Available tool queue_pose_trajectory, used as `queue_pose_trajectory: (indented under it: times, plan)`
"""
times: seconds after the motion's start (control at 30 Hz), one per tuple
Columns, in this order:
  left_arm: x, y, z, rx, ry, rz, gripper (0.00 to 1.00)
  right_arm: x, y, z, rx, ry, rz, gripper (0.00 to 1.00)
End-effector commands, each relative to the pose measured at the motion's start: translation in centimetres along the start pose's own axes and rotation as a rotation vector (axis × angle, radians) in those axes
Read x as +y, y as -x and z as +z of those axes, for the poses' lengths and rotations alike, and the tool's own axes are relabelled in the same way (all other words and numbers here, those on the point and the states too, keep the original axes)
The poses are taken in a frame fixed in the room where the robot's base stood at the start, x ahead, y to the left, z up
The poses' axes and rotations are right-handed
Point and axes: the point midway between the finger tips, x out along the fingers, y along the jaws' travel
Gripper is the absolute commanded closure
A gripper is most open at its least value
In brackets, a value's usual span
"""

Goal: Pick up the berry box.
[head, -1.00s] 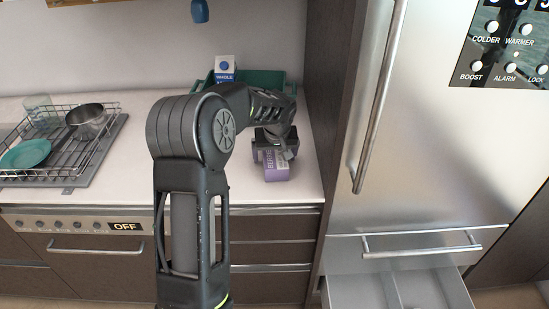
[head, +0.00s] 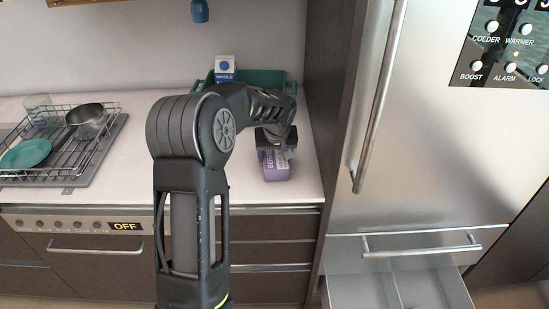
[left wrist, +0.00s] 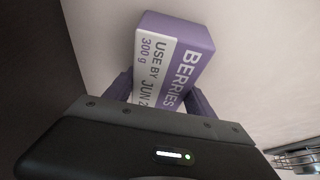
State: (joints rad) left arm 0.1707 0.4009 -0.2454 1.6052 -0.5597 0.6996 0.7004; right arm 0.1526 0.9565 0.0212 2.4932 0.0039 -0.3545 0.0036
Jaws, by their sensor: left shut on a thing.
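The berry box (head: 276,167) is a purple carton with a white label. It is at the right end of the white counter in the head view, below my left gripper (head: 275,149). In the left wrist view, the berry box (left wrist: 178,58) shows its "BERRIES" and "USE BY JUN" print. My left gripper (left wrist: 160,92) is shut on it, with a finger on each side. The fingertips are partly hidden behind the wrist housing. I cannot tell whether the box touches the counter. My right gripper is out of view.
A green tray (head: 278,76) and a milk carton (head: 225,66) stand behind my arm.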

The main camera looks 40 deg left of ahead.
Motion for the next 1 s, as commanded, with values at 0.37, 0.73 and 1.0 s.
queue_pose_trajectory:
  times: [0.37,0.73,1.0]
  plan:
    - [0.0,0.1,-0.1,0.002,0.000,0.001,0.93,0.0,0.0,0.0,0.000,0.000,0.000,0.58]
    - [0.1,3.6,-1.6,0.006,0.001,0.003,0.93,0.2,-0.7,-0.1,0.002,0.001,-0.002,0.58]
    - [0.1,8.2,-3.5,0.005,0.001,0.003,0.93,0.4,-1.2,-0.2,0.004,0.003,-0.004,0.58]
